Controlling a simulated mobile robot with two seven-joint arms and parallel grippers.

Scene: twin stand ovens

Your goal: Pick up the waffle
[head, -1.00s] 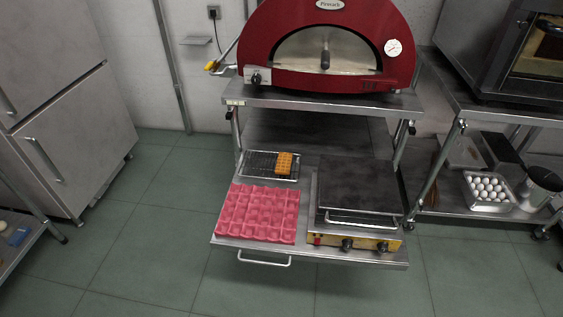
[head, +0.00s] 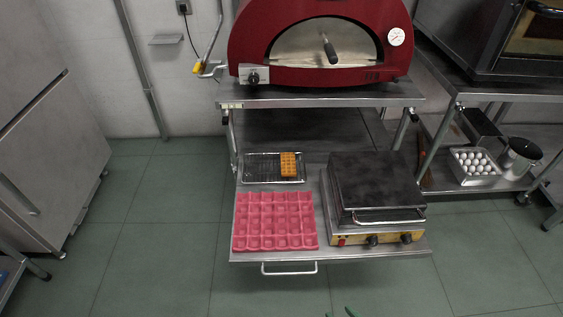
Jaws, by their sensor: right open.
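The waffle (head: 288,164) is a small golden-orange piece with a grid pattern. It lies at the right end of a metal wire rack tray (head: 259,168) on the lower shelf of the stand. My right gripper (head: 340,313) shows only as green fingertips at the bottom edge, apart from each other and open. It is well in front of the stand and far from the waffle, with nothing seen between the tips. My left gripper is not in view.
A pink grid mould (head: 273,221) lies in front of the rack. A closed waffle iron (head: 376,182) stands to its right. The red oven (head: 320,45) sits on the upper shelf (head: 318,97), above and behind the waffle. The green floor (head: 160,240) in front is clear.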

